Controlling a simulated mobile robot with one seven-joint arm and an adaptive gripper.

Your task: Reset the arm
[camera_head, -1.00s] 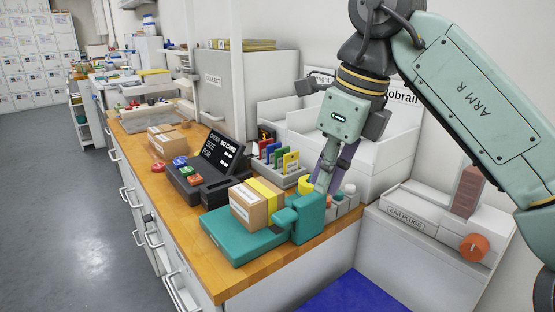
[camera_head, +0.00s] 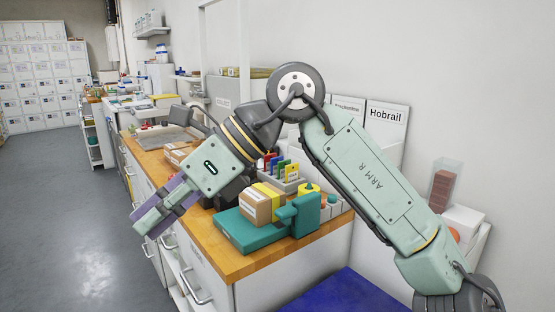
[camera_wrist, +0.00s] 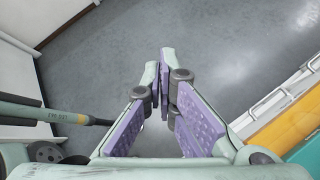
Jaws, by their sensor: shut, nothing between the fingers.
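My gripper (camera_head: 146,232) is shut and empty. In the head view it hangs in front of the counter's front edge, over the aisle, pointing down and to the left. My arm is bent at the elbow and passes in front of the counter. In the wrist view my gripper (camera_wrist: 164,70) has its purple-padded fingers together at the tips, with only grey floor beyond them.
The wooden counter (camera_head: 235,264) carries a teal device (camera_head: 245,233) with a yellow-banded cardboard box (camera_head: 262,203) on it. A rack of coloured cards (camera_head: 283,170) stands behind. Grey floor (camera_head: 60,200) at left is clear. The counter edge (camera_wrist: 285,125) shows at right in the wrist view.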

